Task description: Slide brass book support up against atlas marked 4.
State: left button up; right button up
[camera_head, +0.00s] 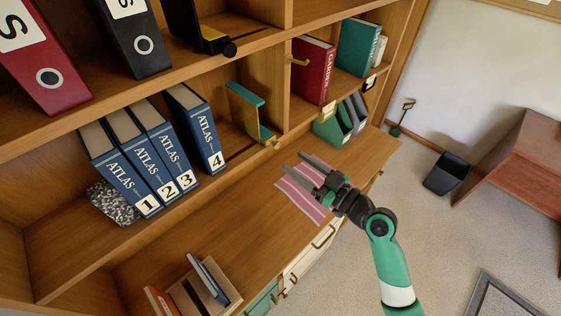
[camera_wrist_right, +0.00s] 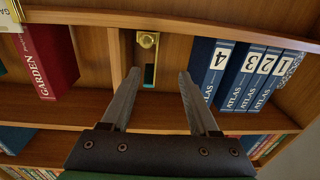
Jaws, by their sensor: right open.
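The brass book support (camera_head: 239,103), with teal edging, stands on the middle shelf beside the upright divider. Its brass front and dark teal part also show between my fingers in the right wrist view (camera_wrist_right: 148,42). The blue atlas marked 4 (camera_head: 198,130) stands to its left in the head view, with a gap of bare shelf between them; it also shows in the right wrist view (camera_wrist_right: 207,72), right of the support. My right gripper (camera_head: 303,168) is open and empty, in front of the shelf and apart from the support. My left gripper is not in view.
Atlases 1, 2 and 3 (camera_head: 160,150) lean left of atlas 4, by a speckled block (camera_head: 112,204). The divider (camera_head: 262,75) separates them from the red Garden book (camera_head: 312,70). A striped cloth (camera_head: 296,198) lies on the lower counter. Green files (camera_head: 332,127) stand right.

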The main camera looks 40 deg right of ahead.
aim_at(278, 146)
jog(key=shift+m+h, duration=0.4)
jog(key=shift+h, duration=0.1)
jog(key=w, duration=0.3)
jog(key=w+d+f, duration=0.1)
jog(key=w, duration=0.3)
jog(key=w+d+f, duration=0.1)
jog(key=w, duration=0.2)
jog(key=shift+w+f, duration=0.1)
jog(key=shift+w, duration=0.25)
jog(key=shift+c, duration=0.2)
grip_shut()
jog(key=shift+p, duration=0.3)
